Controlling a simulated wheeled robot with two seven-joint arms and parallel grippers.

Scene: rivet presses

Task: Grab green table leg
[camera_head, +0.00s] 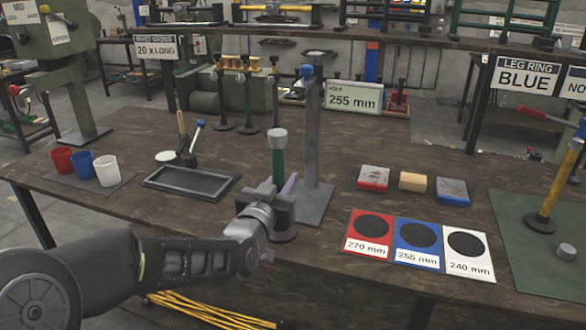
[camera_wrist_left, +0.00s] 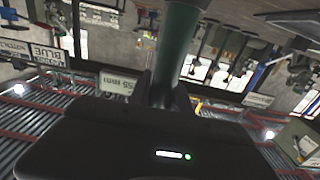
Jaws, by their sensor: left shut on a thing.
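The green table leg (camera_head: 278,165) stands upright on the wooden table, with a grey cap on top and a dark round foot below. My left gripper (camera_head: 279,207) reaches in from the left and is shut on the lower part of the leg, hiding part of its shaft. In the left wrist view the green leg (camera_wrist_left: 176,45) rises between the fingers of my left gripper (camera_wrist_left: 163,98). My right gripper is not in view.
A grey post (camera_head: 312,130) on a square base stands just behind the leg, with a purple piece (camera_head: 290,184) between them. A black tray (camera_head: 190,197) lies to the left. Red, blue and white labelled cards (camera_head: 416,262) lie to the right, with a green mat (camera_head: 510,218) beyond them.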

